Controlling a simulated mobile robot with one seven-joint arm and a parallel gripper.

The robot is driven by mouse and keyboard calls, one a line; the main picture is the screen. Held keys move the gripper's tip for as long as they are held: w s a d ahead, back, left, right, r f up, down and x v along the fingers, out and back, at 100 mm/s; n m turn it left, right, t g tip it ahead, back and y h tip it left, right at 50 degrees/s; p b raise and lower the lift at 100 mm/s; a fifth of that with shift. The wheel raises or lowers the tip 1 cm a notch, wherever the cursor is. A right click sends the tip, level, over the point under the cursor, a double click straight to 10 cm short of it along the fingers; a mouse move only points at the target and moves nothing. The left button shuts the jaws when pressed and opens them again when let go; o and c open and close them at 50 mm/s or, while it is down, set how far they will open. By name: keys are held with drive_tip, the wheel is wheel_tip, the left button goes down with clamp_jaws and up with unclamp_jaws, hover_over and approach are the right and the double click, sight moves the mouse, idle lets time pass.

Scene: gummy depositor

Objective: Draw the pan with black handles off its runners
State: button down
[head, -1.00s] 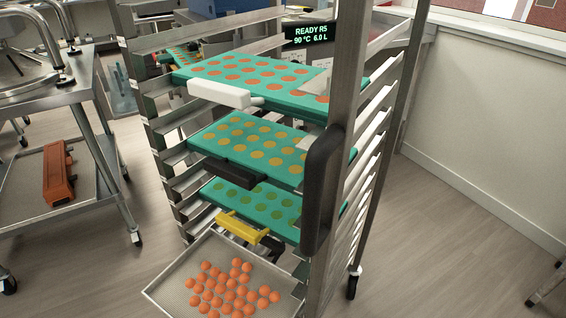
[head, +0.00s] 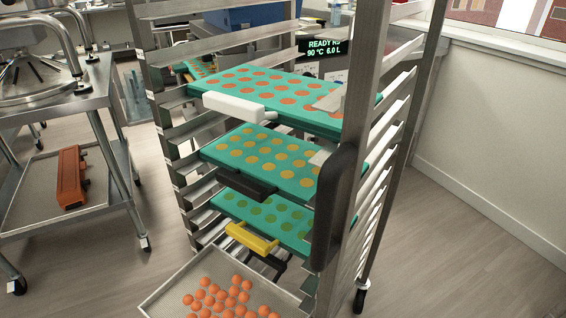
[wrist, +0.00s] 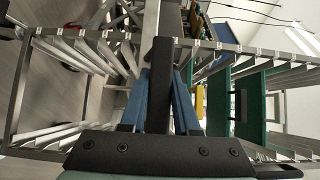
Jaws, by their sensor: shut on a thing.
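In the head view, a teal pan with a black front handle (head: 247,183) and yellow-orange rounds sits at mid-height in a tall metal rack (head: 183,195). A teal pan with a white handle (head: 234,107) is above it. A teal pan with a yellow handle (head: 250,237) is below it. My gripper (wrist: 160,85) shows in the wrist view, its blue fingers shut around a dark bar. I cannot tell what the bar belongs to. The rack and teal pans also show beyond the fingers. I cannot make out my gripper in the head view.
A mesh tray (head: 160,295) of orange balls is low in front, cut by the frame edge. A large black upright handle (head: 335,205) stands at the rack's near post. A steel trolley (head: 60,105) is at left. Floor is clear at right.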

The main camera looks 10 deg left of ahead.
drive_tip(key=s+a+b, duration=0.3)
drive_tip(key=s+a, duration=0.3)
drive_tip(key=s, duration=0.5)
drive_tip(key=shift+s+a+b, duration=0.2)
drive_tip(key=shift+s+b, duration=0.15)
idle(0.3)
drive_tip(key=shift+r, duration=0.1)
